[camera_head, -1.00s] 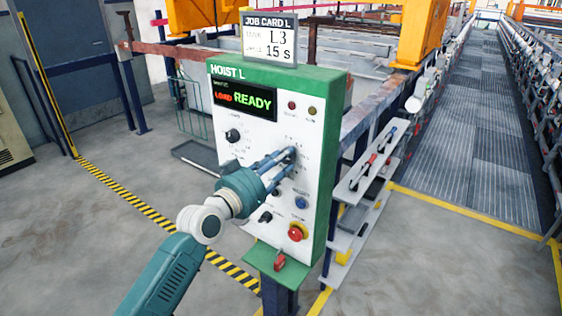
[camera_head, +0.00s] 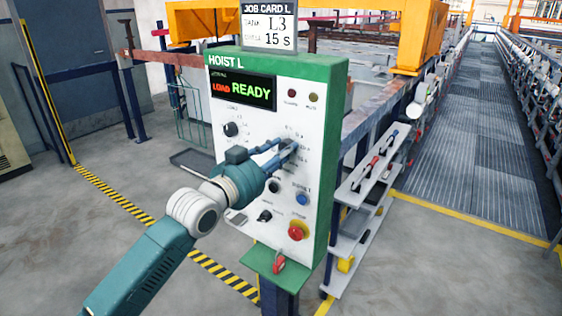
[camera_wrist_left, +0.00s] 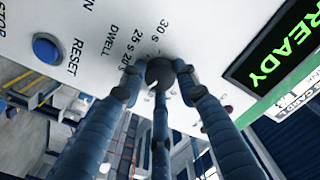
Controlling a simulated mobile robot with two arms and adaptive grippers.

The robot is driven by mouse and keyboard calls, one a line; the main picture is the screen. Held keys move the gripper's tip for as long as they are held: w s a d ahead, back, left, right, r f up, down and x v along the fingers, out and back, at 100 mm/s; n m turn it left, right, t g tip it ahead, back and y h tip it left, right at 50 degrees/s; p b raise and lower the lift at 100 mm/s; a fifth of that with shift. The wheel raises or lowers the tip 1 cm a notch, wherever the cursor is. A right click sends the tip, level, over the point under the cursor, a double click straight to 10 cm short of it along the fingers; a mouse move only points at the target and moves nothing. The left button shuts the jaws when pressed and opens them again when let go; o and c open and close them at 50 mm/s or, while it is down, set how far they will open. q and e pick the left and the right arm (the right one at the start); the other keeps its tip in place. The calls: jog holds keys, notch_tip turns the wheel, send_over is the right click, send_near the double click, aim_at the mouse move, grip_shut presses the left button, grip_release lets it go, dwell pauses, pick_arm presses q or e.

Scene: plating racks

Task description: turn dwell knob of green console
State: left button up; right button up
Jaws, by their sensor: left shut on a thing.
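The green console (camera_head: 336,120) has a white front panel and a display reading LOAD READY. The dwell knob (camera_wrist_left: 158,72) is dark and round, with DWELL, 20 s, 25 s and 30 s printed near it in the left wrist view. My left gripper (camera_head: 288,148) is shut on the dwell knob, and its blue fingers (camera_wrist_left: 160,85) surround the knob in the left wrist view. The fingers hide part of the dial's markings. My right gripper is not in view.
On the same panel are another black knob (camera_head: 230,130), a blue reset button (camera_head: 302,199), a red stop button (camera_head: 298,230) and a lower black switch (camera_head: 265,216). A shelf rack with tools (camera_head: 365,190) stands to the right. The floor at left is clear.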

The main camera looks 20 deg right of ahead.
pick_arm(q)
jog(key=shift+w+f+m+b, duration=0.1)
jog(key=shift+f+m+b, duration=0.35)
jog(key=shift+m, duration=0.55)
jog(key=shift+a, duration=0.1)
jog(key=o, duration=1.1)
jog(key=shift+o, duration=0.3)
jog(key=shift+r, duration=0.15)
jog(key=v, duration=1.2)
